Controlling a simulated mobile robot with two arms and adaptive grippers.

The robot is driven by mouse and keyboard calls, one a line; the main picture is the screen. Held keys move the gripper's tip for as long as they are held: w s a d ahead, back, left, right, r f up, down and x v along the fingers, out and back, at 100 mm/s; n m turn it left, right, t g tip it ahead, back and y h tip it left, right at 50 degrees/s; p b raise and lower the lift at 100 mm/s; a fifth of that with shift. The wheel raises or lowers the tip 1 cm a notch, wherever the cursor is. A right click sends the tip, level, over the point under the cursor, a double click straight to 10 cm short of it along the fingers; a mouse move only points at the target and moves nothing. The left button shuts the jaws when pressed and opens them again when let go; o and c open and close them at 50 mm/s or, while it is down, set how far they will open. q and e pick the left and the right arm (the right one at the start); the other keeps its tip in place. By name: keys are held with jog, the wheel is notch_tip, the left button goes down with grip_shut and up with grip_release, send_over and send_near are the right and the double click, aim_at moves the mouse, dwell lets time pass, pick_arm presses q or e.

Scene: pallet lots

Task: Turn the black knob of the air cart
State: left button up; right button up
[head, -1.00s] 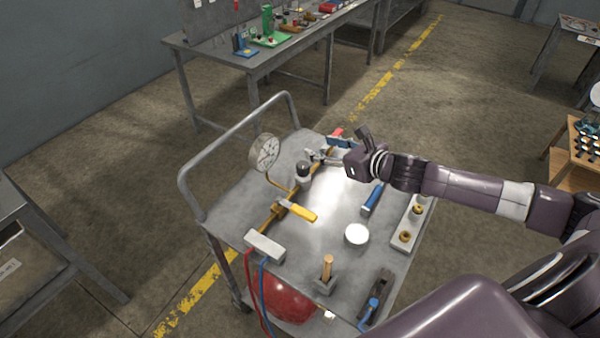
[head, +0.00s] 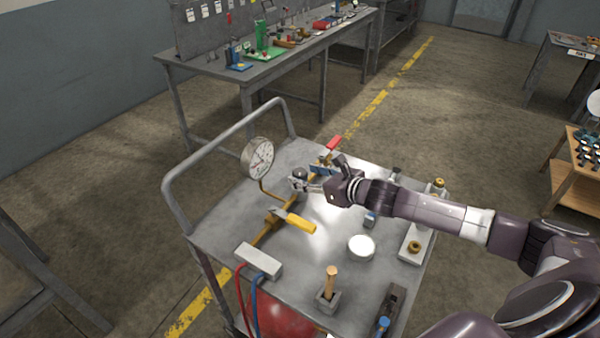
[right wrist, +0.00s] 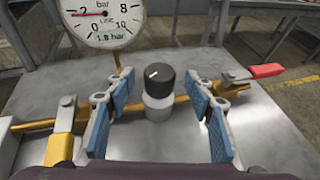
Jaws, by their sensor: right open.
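The black knob (right wrist: 158,78) sits upright on a pale round body on the brass pipe of the air cart (head: 222,222). It has a white pointer mark on top. In the head view the knob (head: 299,174) is partly covered by my right gripper (head: 308,183). In the right wrist view the right gripper (right wrist: 160,105) is open, with its blue pads to the left and right of the knob and apart from it. The pressure gauge (right wrist: 105,15) stands behind and left, its red needle near 2, its display reading 1.8 bar. My left gripper is not in view.
A yellow-handled valve (head: 300,223) and a red-handled valve (head: 333,143) sit on the same pipe, either side of the knob. A wooden-handled tool (head: 330,280), a white disc (head: 361,247) and a plane-like tool (head: 388,308) stand on the cart's front part.

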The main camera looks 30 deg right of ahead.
aim_at(305, 175)
jog(key=shift+x, duration=1.55)
jog(key=c, duration=1.2)
